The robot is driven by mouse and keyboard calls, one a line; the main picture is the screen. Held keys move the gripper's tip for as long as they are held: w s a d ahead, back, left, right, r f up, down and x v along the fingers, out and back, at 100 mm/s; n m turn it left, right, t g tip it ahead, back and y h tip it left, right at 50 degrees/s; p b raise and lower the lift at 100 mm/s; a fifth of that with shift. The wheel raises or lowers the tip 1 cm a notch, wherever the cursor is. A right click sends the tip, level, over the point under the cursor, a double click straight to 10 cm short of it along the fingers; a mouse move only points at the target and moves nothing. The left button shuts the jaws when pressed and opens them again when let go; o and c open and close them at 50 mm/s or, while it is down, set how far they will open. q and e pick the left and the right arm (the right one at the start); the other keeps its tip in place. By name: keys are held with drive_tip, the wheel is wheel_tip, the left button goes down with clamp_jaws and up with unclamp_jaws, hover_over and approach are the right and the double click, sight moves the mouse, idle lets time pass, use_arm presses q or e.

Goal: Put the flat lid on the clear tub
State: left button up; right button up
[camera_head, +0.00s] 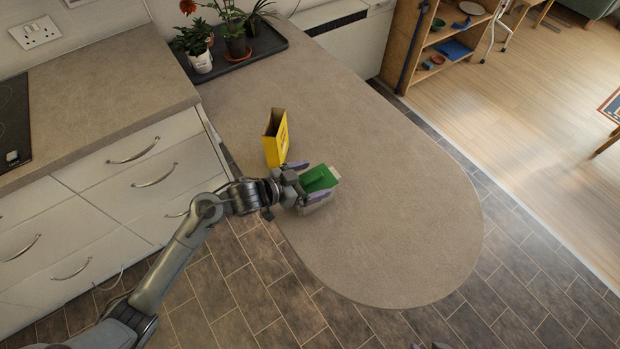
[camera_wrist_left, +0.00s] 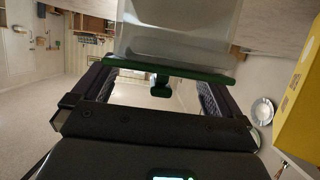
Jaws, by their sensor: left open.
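The flat lid (camera_head: 318,178) is green and sits between the fingers of my left gripper (camera_head: 305,183) above the counter. In the left wrist view the lid (camera_wrist_left: 192,72) shows edge-on as a green strip with a small tab, between the two open fingers (camera_wrist_left: 160,92). The clear tub (camera_wrist_left: 178,45) is translucent and lies just beyond the lid, against or very near it. I cannot tell whether the lid is seated on it. In the head view the gripper and lid hide most of the tub.
A yellow open-topped box (camera_head: 276,140) stands on the counter close behind the left gripper; it also shows in the left wrist view (camera_wrist_left: 301,105). A dark tray (camera_head: 262,52) with potted plants is at the back. The rounded counter end (camera_head: 400,220) is clear.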

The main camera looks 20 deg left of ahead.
use_arm(q)
drive_tip(key=shift+s+a, duration=0.1)
drive_tip(key=v, duration=1)
drive_tip(key=shift+s+a+p, duration=0.2)
drive_tip(key=shift+p, duration=0.1)
drive_tip(key=shift+r, duration=0.15)
drive_tip(key=s+d+f+n+y, duration=0.2)
drive_tip(key=s+d+f+n, duration=0.3)
drive_tip(key=s+d+f, duration=0.3)
drive_tip(key=s+a+g+y, duration=0.5)
drive_tip(key=s+a+g, duration=0.2)
drive_tip(key=s, duration=0.5)
wheel_tip(320, 180, up, 19)
drive_tip(key=p, duration=1.9)
drive_tip(key=shift+f, duration=0.2)
